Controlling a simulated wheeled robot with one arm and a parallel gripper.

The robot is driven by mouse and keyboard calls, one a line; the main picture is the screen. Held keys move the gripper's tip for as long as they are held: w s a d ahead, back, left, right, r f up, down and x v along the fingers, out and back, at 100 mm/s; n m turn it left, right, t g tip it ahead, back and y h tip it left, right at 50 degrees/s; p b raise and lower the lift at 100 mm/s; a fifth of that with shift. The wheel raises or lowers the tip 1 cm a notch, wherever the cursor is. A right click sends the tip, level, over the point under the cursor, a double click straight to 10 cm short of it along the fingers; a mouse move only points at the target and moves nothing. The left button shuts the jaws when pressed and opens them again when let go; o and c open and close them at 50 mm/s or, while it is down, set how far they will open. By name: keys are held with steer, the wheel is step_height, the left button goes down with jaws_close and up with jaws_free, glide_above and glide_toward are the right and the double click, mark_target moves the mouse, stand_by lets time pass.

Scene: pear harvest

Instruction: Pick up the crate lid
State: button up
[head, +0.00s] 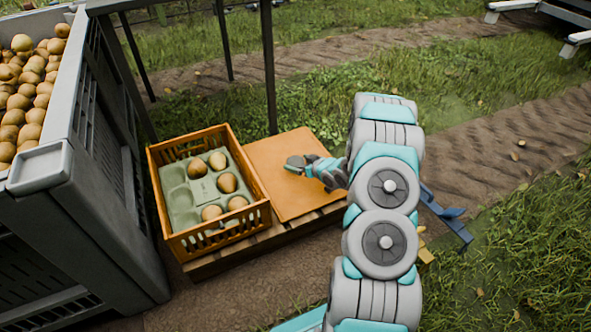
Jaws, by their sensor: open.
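The crate lid (268,190) looks like a flat orange-tan board. It lies flat on a low wooden pallet (215,262), to the right of the orange crate (236,221). My gripper (294,164) is open over the right part of the lid, reaching in from the right. I cannot tell whether its fingers touch the lid. The gripper and wrist hide a small part of the lid. The crate is open on top and holds a green tray (183,198) with several pears (227,182) in its cups; some cups are empty.
A large grey bin (110,215) full of pears (22,95) stands at the left, close to the crate. A dark post (269,70) rises behind the lid. A blue object (450,215) lies right of my arm. Grass and dirt path are open beyond.

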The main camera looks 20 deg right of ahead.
steer(key=shift+w+f, duration=0.2)
steer(key=shift+w, duration=0.15)
steer(key=shift+a, duration=0.1)
steer(key=c, duration=1.5)
